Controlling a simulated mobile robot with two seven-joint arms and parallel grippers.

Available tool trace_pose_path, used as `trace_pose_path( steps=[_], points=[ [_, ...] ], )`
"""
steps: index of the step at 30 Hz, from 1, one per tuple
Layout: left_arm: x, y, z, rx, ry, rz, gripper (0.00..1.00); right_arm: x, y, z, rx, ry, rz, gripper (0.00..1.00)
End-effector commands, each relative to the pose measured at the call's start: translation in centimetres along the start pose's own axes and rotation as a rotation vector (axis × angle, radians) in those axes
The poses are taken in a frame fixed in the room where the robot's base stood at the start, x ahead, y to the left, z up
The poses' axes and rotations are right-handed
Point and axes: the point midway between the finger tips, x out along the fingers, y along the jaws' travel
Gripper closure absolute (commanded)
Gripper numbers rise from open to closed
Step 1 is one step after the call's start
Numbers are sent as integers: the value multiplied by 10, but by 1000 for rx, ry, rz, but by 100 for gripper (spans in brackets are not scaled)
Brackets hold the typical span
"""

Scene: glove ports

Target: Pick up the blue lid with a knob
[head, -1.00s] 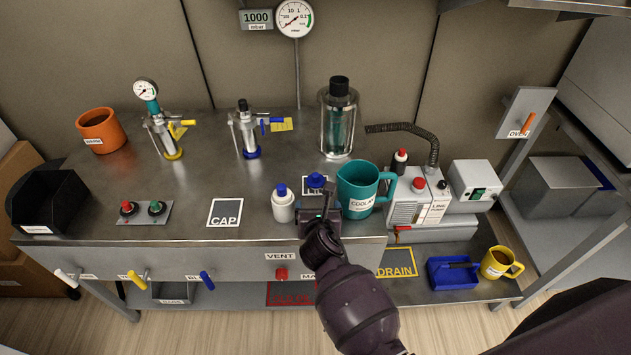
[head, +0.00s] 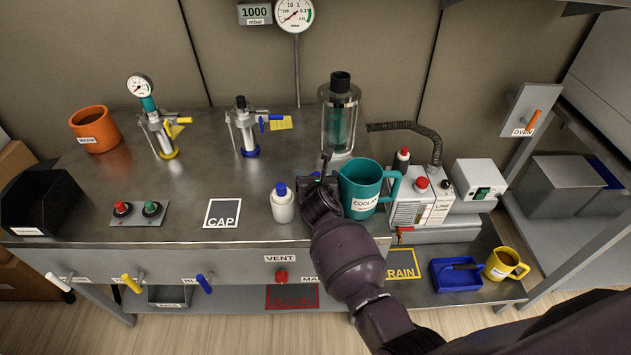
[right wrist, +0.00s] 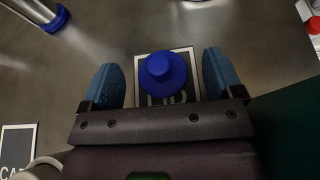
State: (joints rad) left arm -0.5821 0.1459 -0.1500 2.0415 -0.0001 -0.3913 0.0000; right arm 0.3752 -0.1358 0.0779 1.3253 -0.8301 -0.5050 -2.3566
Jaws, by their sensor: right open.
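The blue lid with a knob (right wrist: 163,72) lies on the dark, white-framed LID card (right wrist: 190,92) on the metal bench. In the right wrist view it sits between the two blue finger pads of my right gripper (right wrist: 160,78), with a gap on each side. The gripper is open and not touching the lid. In the head view my right gripper (head: 322,172) is over the card, left of the teal mug, and hides most of the lid. My left gripper is out of view.
The teal COOLANT mug (head: 360,190) stands close on the right of my right gripper. A white bottle with a blue cap (head: 283,205) stands close on its left. The CAP card (head: 222,212) is bare. A glass trap (head: 340,120) stands behind.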

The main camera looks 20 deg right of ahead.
Motion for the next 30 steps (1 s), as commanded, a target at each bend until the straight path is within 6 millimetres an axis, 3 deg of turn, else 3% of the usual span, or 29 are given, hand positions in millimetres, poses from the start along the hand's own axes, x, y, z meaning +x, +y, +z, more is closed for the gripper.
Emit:
trace_pose_path(
  steps=[5,14,24,30],
  points=[
    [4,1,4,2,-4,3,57,16,0,-2,-1,1,1,14],
    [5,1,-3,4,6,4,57,18,0,0,0,-1,0,14],
    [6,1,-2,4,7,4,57,18,0,0,0,-1,0,66],
    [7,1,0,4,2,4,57,18,0,0,0,-1,0,67]
  ],
)
